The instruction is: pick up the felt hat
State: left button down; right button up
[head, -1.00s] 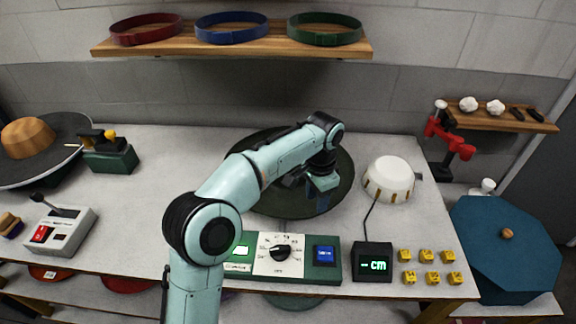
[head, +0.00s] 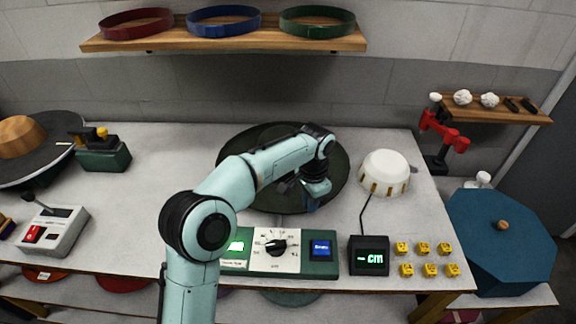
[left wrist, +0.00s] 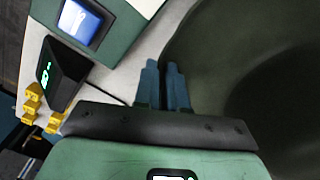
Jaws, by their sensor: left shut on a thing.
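The felt hat (head: 268,200) is a wide dark green round shape with a broad brim, lying on the table behind the control panel. My left arm crosses over it and hides much of its middle. My left gripper (head: 312,206) is at its near right edge. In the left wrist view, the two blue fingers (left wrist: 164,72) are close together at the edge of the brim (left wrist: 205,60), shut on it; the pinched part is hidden. My right gripper is not in view.
A green control panel (head: 278,262) with a dial and a cm display (head: 369,256) stand in front of the hat. A white dome (head: 386,170) stands close at its right. Several yellow cubes (head: 424,248) lie at the front right. A shelf with hat bands (head: 225,40) hangs above.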

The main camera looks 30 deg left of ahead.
pick_arm(q)
jog(key=shift+r, duration=0.15)
notch_tip(320, 180, up, 20)
jog(key=p, duration=0.6)
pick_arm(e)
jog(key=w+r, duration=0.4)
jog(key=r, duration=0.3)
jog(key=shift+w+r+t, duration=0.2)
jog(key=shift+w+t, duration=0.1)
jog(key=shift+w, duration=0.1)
pick_arm(q)
jog(key=c, duration=1.8)
grip_release()
grip_shut()
